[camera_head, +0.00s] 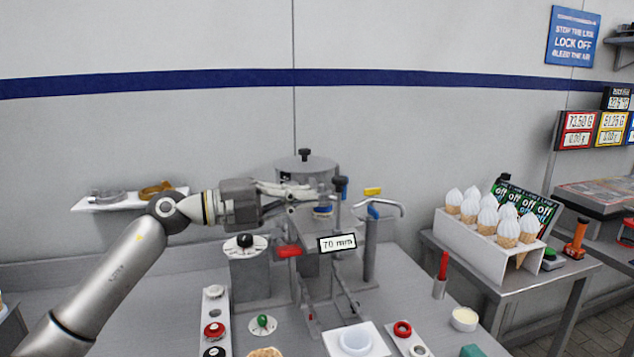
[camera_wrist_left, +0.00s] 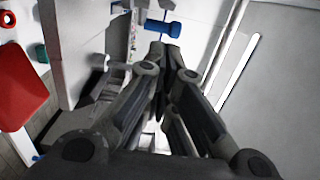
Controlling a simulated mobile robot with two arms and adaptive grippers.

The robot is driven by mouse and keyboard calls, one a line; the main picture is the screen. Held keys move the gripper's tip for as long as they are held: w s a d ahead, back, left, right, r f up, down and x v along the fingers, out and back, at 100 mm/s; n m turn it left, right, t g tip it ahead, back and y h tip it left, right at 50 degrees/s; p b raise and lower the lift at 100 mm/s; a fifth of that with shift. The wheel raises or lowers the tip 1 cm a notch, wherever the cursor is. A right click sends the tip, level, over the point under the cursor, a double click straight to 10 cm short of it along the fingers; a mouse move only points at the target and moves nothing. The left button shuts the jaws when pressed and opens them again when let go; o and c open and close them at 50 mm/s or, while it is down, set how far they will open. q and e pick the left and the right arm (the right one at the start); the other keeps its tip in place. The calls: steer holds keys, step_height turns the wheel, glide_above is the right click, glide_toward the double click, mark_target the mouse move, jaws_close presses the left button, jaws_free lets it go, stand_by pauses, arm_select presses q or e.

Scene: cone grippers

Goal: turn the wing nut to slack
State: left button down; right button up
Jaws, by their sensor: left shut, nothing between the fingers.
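A blue winged knob (camera_wrist_left: 163,28), which looks like the wing nut, shows at the top of the left wrist view, just beyond my fingertips. In the head view a dark blue knob (camera_head: 341,183) tops a post just right of my left gripper (camera_head: 318,191); I cannot tell for sure that it is the same part. My left gripper is shut and empty, reaching in level from the left. Its fingertips (camera_wrist_left: 168,50) are close to the blue knob in the wrist view; whether they touch it is not clear. My right gripper is not in view.
A "70 mm" sign (camera_head: 337,243) hangs on the machine's front. A round-lidded pot (camera_head: 306,168) stands behind. A curved metal pipe (camera_head: 388,204) is to the right. A rack of filled cones (camera_head: 488,225) stands farther right.

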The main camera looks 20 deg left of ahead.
mark_target(321, 185)
arm_select(q)
steer(key=shift+w+d+p, duration=0.15)
steer(key=shift+w+d, duration=0.1)
steer(key=shift+w, duration=0.55)
steer(key=shift+w+d+p, duration=0.15)
steer(key=shift+w+d, duration=0.15)
steer(key=shift+w, duration=0.45)
steer(key=shift+w+d+p, duration=0.15)
steer(key=shift+w+d, duration=0.1)
steer(key=shift+w, duration=0.55)
